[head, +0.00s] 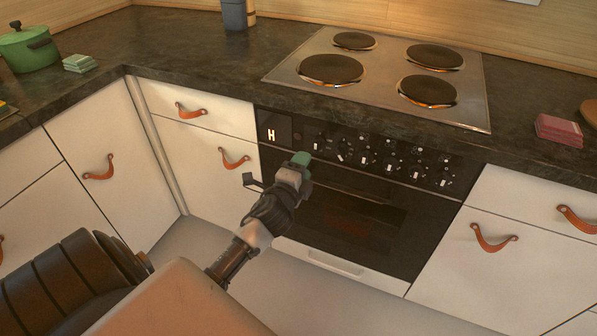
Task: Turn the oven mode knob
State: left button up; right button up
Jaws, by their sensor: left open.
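The black oven (345,215) is built into the white cabinets below the hob. Its control panel carries a row of dark knobs (364,155) with white marks; which one is the mode knob I cannot tell. A lit orange display sits at the panel's left end. My left gripper (298,166), with a green tip, is open in front of the panel's left part, just below and left of the leftmost knob (319,142). Whether it touches the panel I cannot tell. It holds nothing that I can see. My right gripper is not in view.
A hob (385,73) with dark round plates lies in the dark countertop (200,55) above the oven. A green pot (28,52) stands at the far left. Drawers with leather pulls (493,238) flank the oven. The floor (215,245) in front looks clear.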

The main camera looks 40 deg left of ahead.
pick_arm(q)
jog(key=v, duration=0.2)
jog(key=shift+s+d, duration=0.1)
jog(key=shift+s, duration=0.2)
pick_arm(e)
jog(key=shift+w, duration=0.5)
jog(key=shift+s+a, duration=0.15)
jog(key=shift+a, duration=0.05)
